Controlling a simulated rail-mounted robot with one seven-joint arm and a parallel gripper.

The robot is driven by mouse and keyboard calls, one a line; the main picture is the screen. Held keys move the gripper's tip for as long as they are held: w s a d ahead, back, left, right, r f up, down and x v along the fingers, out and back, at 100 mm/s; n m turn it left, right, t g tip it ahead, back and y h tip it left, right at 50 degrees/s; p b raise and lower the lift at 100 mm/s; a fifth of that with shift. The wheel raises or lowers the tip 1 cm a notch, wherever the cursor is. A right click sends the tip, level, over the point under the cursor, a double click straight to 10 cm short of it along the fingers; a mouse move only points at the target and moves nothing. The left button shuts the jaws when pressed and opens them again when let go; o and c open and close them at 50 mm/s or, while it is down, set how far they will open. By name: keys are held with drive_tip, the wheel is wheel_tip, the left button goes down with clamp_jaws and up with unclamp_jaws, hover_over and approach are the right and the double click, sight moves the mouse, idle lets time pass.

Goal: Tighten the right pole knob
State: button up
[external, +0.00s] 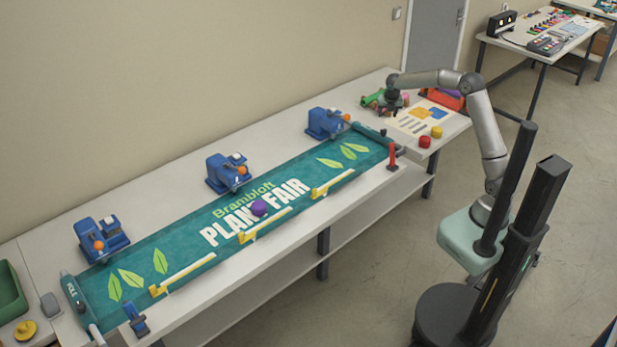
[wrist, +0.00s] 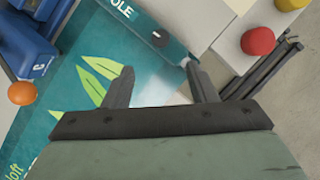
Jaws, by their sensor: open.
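The right pole (external: 362,127) is a dark teal bar across the right end of the green banner (external: 290,165). In the wrist view the pole (wrist: 178,50) bears white lettering ending in "OLE". Its small dark knob (wrist: 158,39) has a pale mark and sits just beyond my fingertips; the knob (external: 383,132) is tiny in the external view. My gripper (wrist: 158,72) is open, with nothing between its fingers, which point toward the pole. In the external view my gripper (external: 392,108) hangs near the far right end of the table, behind the pole. I see no contact with the knob.
Blue clamp devices (external: 325,122) with orange balls line the banner's back edge. A red upright piece (external: 392,157) stands by the pole's front end. Red (external: 425,141) and yellow (external: 437,132) round pieces, a printed sheet (external: 418,116) and a red bin (external: 445,98) lie to the right.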

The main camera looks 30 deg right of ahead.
sight(384, 130)
drive_tip(key=p+x, duration=0.1)
drive_tip(key=x, duration=1.2)
drive_tip(key=shift+r, duration=0.1)
drive_tip(key=c, duration=1)
